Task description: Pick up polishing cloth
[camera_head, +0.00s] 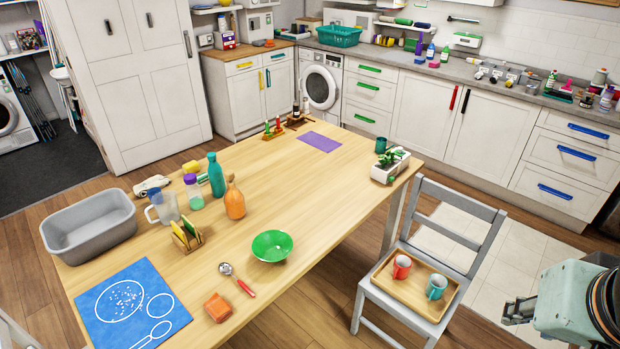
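I cannot tell for certain which thing is the polishing cloth. A flat purple cloth-like piece (321,142) lies near the far end of the wooden table (330,200). A small orange block or folded piece (217,307) lies near the table's front edge. A crumpled whitish thing (152,185) lies at the table's left side, behind the clear jug. My gripper (516,312) shows at the lower right, right of the chair and well apart from the table. Its fingers are small and partly seen, so I cannot tell whether they are open.
On the table are a grey tub (90,228), blue mat (130,308), jug (163,208), bottles (235,200), green bowl (272,246), scoop (237,280) and planter (390,166). A grey chair (440,215) holds a tray with two mugs at right. The table's middle is mostly clear.

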